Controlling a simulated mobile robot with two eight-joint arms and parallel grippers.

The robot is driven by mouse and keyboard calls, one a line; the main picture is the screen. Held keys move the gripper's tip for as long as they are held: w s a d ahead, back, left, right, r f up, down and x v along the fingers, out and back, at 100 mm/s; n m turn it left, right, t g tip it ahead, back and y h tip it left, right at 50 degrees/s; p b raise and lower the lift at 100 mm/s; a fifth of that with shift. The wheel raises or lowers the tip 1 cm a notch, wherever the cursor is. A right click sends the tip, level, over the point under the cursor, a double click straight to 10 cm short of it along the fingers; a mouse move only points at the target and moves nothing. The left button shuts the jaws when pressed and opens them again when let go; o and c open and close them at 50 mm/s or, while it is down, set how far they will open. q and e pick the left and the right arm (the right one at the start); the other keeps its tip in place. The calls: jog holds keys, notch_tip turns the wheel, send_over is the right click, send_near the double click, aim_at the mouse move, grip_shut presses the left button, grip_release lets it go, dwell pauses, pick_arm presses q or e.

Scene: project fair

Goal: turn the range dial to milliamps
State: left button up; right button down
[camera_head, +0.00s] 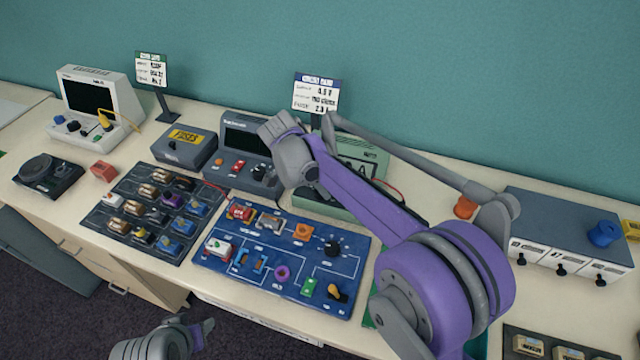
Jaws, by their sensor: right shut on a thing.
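The meter (222,178) is a grey box with a dark screen at the back middle of the table. Its front carries an orange knob, a red part and a black range dial (259,172) at the right. My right gripper (272,179) reaches down to this dial from above and is shut on it. The grey hand and purple arm hide the meter's right end, and the dial's marks are too small to read. My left gripper (203,331) is low at the bottom edge, away from the table top; its jaw state is unclear.
A blue circuit board (215,262) lies in front of the meter, beside a dark tray of parts (98,217). A grey fuses box (187,146) stands left of the meter. A green case (330,205) is behind my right arm. A grey unit (560,222) stands right.

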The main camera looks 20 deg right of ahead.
jog(key=shift+w+m+g, duration=0.15)
jog(key=shift+m+g, duration=0.55)
jog(key=shift+m, duration=1.2)
jog(key=shift+p, duration=0.3)
jog(key=shift+c, duration=1.7)
grip_release()
jog(key=v, duration=1)
jog(key=shift+a+r+p, duration=0.25)
jog(key=shift+r+p, duration=0.1)
jog(key=shift+d, duration=0.1)
